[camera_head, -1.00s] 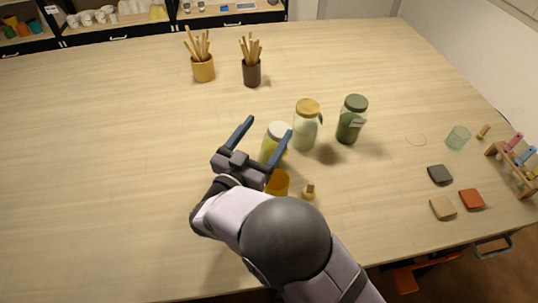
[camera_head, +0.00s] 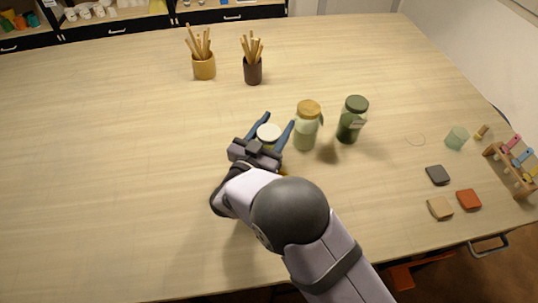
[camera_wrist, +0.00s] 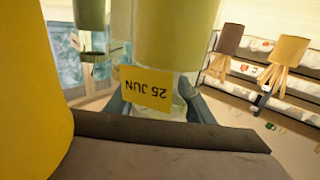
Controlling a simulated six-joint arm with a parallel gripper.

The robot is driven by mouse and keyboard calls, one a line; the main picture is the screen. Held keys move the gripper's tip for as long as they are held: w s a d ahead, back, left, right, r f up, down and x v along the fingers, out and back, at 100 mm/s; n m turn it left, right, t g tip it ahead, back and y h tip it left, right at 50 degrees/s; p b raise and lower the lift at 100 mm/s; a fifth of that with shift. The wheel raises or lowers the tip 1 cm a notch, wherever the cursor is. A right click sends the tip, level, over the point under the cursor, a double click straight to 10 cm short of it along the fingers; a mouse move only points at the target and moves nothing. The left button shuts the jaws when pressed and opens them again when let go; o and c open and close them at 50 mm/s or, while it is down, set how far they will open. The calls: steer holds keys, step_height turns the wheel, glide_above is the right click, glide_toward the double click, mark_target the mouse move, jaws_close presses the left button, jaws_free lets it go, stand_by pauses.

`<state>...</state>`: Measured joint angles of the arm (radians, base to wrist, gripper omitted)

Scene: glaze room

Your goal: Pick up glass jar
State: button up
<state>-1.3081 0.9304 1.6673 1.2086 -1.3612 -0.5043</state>
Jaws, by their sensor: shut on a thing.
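The glass jar with a white lid (camera_head: 268,132) stands near the table's middle, its body mostly hidden by my gripper in the head view. My gripper (camera_head: 279,122) is shut on it, one finger along each side. In the wrist view the jar (camera_wrist: 176,35) fills the space between the fingers, inverted in the picture, with yellow-green contents and a yellow label (camera_wrist: 146,88) reading "25 JUN". I cannot tell whether its base touches the table. A cork-lidded jar (camera_head: 307,130) stands close to its right; a dark green-lidded jar (camera_head: 349,128) stands beyond.
A yellow cup (camera_wrist: 30,90) is close to my gripper, nearly hidden by my arm in the head view. Two tool holders (camera_head: 204,66) (camera_head: 252,72) stand behind. Tiles (camera_head: 440,207) and a small glass (camera_head: 456,138) lie right. The table's left side is clear.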

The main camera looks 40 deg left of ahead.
steer(key=shift+d, duration=0.1)
jaws_close()
steer(key=shift+r, duration=0.1)
